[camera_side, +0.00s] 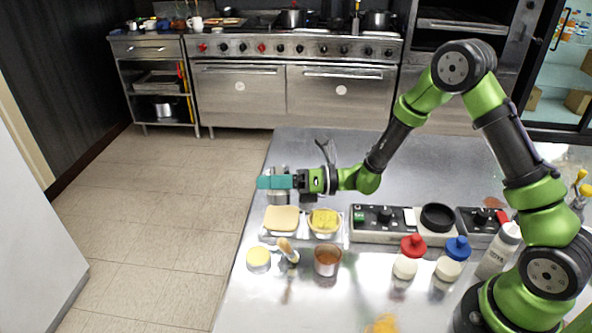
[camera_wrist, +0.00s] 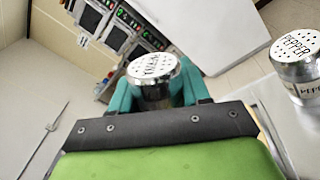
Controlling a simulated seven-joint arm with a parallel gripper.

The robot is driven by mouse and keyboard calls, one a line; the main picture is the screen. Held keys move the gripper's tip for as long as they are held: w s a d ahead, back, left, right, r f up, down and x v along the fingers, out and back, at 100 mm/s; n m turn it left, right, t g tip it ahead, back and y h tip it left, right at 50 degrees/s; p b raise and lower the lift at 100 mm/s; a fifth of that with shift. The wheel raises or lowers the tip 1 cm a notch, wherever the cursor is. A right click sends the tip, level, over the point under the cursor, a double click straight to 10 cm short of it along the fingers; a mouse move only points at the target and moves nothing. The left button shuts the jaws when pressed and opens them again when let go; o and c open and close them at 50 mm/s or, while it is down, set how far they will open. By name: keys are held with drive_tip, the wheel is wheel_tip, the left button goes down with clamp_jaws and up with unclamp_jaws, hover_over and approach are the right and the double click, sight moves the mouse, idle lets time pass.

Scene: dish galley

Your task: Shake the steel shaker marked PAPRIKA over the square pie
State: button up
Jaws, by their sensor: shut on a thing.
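My gripper (camera_side: 273,183) has teal fingers and is shut on a steel shaker (camera_side: 279,198). In the wrist view the shaker (camera_wrist: 152,72) sits between the fingers, its perforated white lid facing the camera. The dark lettering on that lid is turned over and I cannot read it for sure. A second steel shaker (camera_wrist: 300,60), marked PEPPER, stands apart at the right of the wrist view. The square pie (camera_side: 282,217), pale and flat-topped, lies on a tray just in front of and below the gripper in the side view.
A yellow-topped dish (camera_side: 325,221) sits right of the square pie. In front are a yellow-topped jar (camera_side: 258,258), a brush (camera_side: 288,250) and a cup of reddish-brown stuff (camera_side: 327,262). Red-capped (camera_side: 408,257) and blue-capped (camera_side: 453,260) bottles stand further right, near a control box (camera_side: 383,218).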

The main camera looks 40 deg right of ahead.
drive_tip(key=m, duration=0.3)
drive_tip(key=shift+a+f, duration=0.1)
drive_tip(key=shift+f, duration=0.2)
drive_tip(key=m, duration=0.3)
drive_tip(key=shift+s+a+r+m, duration=0.1)
drive_tip(key=shift+s+a+m, duration=0.1)
drive_tip(key=shift+s+m, duration=0.15)
drive_tip(key=m, duration=0.4)
drive_tip(key=shift+s+a+r+m, duration=0.1)
drive_tip(key=shift+s+a+m, duration=0.15)
drive_tip(key=shift+s, duration=0.15)
drive_tip(key=m, duration=0.3)
drive_tip(key=shift+s+a+r+m, duration=0.1)
drive_tip(key=shift+s+a+m, duration=0.1)
drive_tip(key=shift+s+m, duration=0.1)
drive_tip(key=shift+f, duration=1.15)
drive_tip(key=shift+r, duration=0.1)
